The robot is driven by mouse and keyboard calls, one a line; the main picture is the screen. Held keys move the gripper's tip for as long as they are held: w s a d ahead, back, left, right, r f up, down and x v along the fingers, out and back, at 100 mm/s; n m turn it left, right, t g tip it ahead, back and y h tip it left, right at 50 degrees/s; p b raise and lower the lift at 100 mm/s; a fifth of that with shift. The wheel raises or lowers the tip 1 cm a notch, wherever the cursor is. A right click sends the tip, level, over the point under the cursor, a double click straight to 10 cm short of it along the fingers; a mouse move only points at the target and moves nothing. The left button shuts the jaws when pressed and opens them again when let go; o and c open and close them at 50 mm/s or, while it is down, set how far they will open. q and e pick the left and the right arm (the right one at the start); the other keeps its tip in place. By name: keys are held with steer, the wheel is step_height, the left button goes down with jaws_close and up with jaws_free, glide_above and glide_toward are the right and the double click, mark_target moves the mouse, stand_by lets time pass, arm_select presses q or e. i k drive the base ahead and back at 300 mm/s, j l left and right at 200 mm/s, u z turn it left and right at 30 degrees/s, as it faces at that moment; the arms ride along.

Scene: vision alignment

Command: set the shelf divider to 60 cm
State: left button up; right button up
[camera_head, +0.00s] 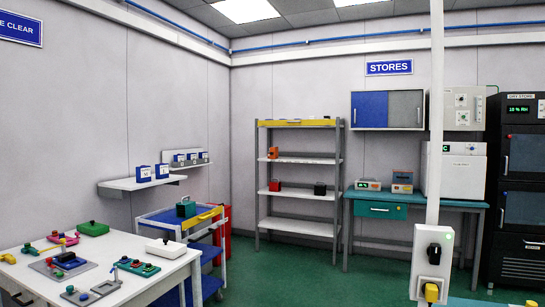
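A grey open shelf rack (338,190) stands against the back wall, with white shelves and a yellow front (297,123) at its top. A small orange item sits on its upper white shelf, and a red box (275,185) and a dark box (320,188) sit on the middle one. The lowest shelf looks bare. Two white wall shelves (130,184) on the left wall hold several small blue or grey and white boxes. I cannot pick out a shelf divider or a centimetre scale on any of these. Neither of my grippers is in view.
A white table (130,252) with coloured fixtures stands at front left, beside a blue-shelved trolley (205,252). A white post (435,120) with a black-knobbed box rises at front right. A teal bench (420,197) stands behind. Green floor (290,270) is open in the middle.

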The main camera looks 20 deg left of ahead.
mark_target(274, 151)
steer(key=i+j+u, duration=0.3)
steer(key=i, duration=0.7)
steer(key=i+u, duration=0.35)
steer(key=i, duration=3.1)
